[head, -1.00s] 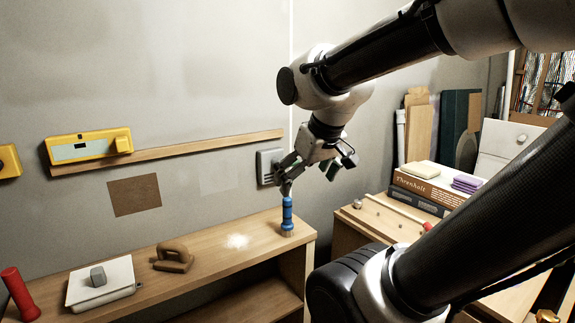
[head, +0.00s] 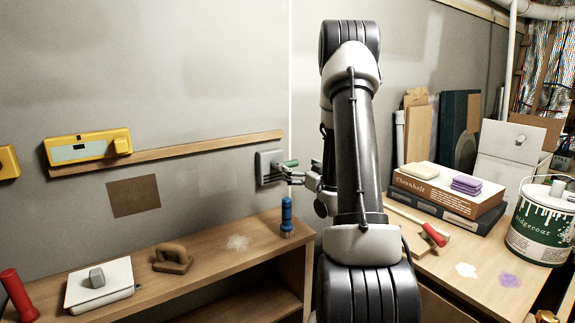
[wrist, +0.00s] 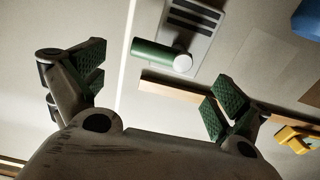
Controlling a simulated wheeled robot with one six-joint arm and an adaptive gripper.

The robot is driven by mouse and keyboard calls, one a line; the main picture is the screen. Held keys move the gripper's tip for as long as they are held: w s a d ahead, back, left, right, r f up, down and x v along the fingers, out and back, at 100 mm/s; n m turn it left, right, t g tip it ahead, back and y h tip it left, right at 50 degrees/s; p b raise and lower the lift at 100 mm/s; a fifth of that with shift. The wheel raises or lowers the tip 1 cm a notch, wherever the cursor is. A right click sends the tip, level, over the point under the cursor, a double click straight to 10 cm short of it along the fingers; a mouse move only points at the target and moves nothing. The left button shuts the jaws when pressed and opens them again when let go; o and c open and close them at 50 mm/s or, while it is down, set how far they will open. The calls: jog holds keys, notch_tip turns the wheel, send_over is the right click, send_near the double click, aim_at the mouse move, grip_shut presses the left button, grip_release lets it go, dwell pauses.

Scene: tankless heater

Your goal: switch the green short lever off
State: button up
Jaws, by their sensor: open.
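The green short lever (wrist: 155,54) is a stubby green cylinder with a pale round hub. It sits on a grey slotted wall plate (wrist: 195,30) and points left in the wrist view. In the head view the lever (head: 290,163) sticks out to the right of the plate (head: 265,168). My gripper (wrist: 158,85) is open and empty, its green-padded fingers wide apart. The lever shows ahead of the gap between them, with no contact visible. In the head view my gripper (head: 292,178) is close to the plate, just below the lever, partly hidden behind my arm.
A wooden rail (head: 190,150) on the wall bears a yellow device (head: 90,148). A blue-handled tool (head: 287,215) stands on the shelf below the plate. Books (head: 440,190) and a paint can (head: 540,225) stand on the right bench.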

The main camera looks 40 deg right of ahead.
aim_at(289, 164)
jog(key=w, duration=0.7)
jog(key=shift+w+d, duration=0.1)
jog(key=shift+w, duration=0.2)
jog(key=c, duration=1.4)
